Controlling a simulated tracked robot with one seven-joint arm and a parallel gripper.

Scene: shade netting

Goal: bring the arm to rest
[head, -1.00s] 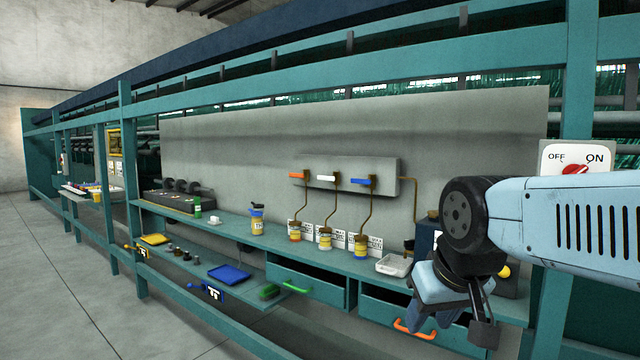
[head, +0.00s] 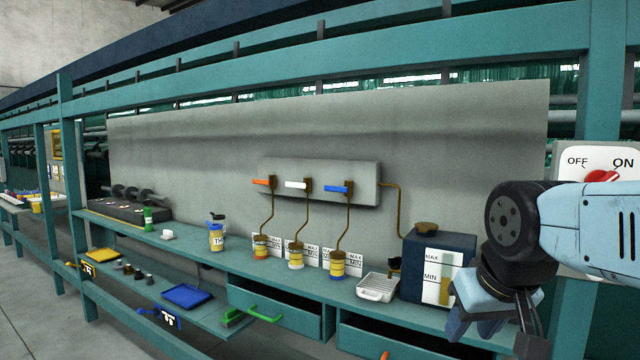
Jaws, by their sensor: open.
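My arm reaches in from the right edge of the head view, light blue with a black wrist joint. My gripper (head: 474,318) hangs below that joint at the lower right, in front of the right end of the shelf. It is open, and nothing shows between its fingers. The inner sides of the fingers are partly hidden by the wrist.
A red ON/OFF switch (head: 601,177) is behind my arm. Two drawers (head: 275,308) are below.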

